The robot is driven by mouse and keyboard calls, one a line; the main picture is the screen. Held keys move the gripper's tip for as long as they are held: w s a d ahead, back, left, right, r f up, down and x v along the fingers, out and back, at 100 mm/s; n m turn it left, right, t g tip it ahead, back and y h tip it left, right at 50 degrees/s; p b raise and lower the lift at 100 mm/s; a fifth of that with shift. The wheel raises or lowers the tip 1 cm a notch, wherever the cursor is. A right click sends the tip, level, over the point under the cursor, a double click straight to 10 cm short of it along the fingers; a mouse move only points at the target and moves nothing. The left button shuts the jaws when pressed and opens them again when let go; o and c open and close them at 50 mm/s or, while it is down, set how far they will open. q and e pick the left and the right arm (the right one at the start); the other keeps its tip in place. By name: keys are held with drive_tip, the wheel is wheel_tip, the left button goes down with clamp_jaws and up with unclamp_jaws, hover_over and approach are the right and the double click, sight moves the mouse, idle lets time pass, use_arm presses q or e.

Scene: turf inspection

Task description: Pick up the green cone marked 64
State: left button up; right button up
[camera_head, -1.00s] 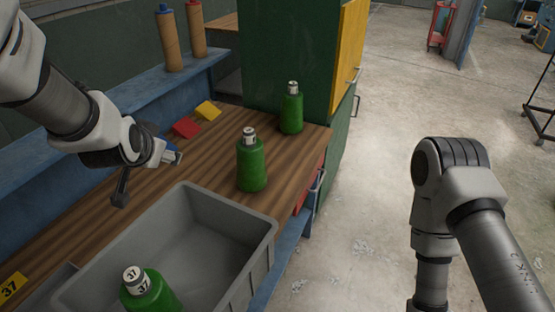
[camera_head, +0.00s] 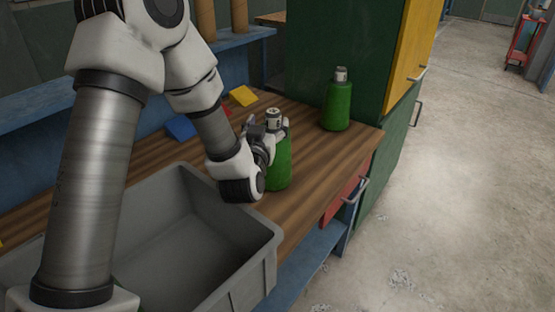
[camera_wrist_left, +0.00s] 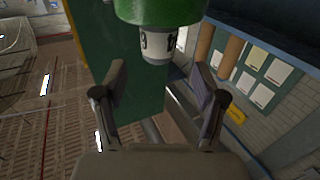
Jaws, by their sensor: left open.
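A green cone (camera_head: 281,168) with a white marked cap stands on the wooden bench, partly hidden behind my left gripper (camera_head: 270,131). Its number is not readable in the head view. The left wrist view shows this green cone (camera_wrist_left: 160,10) upside down. The gripper is open, with no clear grip on the cap. A second green cone (camera_head: 337,104) stands farther back on the bench, its number too small to read. My right gripper is out of view.
A grey crate (camera_head: 262,247) is at the bench's front, with no cone visible inside it. A green and yellow cabinet (camera_head: 345,45) stands behind the far cone. Yellow (camera_head: 243,95) and blue (camera_head: 180,128) pieces lie near the back.

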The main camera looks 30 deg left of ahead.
sight(271, 116)
use_arm(q)
drive_tip(key=p+x, duration=0.1)
drive_tip(key=x, duration=0.4)
drive_tip(key=shift+w+d, duration=0.1)
drive_tip(key=shift+w, duration=0.05)
drive_tip(key=shift+w+a, duration=0.15)
drive_tip(key=shift+a, duration=0.05)
clamp_jaws()
drive_tip(key=shift+w, duration=0.1)
